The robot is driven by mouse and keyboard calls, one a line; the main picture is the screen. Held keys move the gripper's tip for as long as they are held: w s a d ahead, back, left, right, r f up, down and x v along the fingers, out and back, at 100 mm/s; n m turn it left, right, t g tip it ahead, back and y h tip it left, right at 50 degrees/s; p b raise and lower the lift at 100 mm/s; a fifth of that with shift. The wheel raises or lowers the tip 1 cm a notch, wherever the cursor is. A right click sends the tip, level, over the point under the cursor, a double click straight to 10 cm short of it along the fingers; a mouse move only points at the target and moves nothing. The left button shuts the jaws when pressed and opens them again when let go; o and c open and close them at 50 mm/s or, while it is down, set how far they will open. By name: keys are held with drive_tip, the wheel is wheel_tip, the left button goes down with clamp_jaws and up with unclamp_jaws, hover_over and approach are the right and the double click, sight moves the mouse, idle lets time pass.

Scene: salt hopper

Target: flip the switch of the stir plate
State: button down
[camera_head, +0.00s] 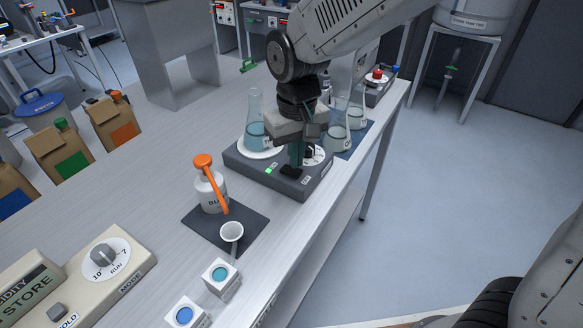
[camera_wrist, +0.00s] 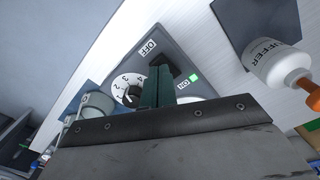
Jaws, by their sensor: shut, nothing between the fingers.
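The dark grey stir plate (camera_head: 249,171) stands near the table's right edge with a flask of blue liquid (camera_head: 256,133) on its round white top. Its black switch (camera_head: 291,171) is on the front panel between the OFF and ON labels, and also shows in the wrist view (camera_wrist: 168,60). A green lamp (camera_wrist: 193,77) glows beside the ON label. A numbered dial (camera_wrist: 129,91) is next to the switch. My gripper (camera_head: 297,160) is shut and empty, its green fingertips (camera_wrist: 158,77) right at the switch. I cannot tell whether they touch it, or which way the switch is tilted.
A white buffer bottle with an orange spout (camera_head: 212,190) stands on a dark mat (camera_head: 247,226) in front. More flasks (camera_head: 339,131) stand close behind the dial. Small labelled cubes (camera_head: 221,279) and a beige dial box (camera_head: 105,277) are nearer me. Floor right of the table is clear.

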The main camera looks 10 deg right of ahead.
sight(296, 171)
drive_tip(key=shift+f, duration=0.95)
idle(0.4)
drive_tip(key=shift+r, duration=3.55)
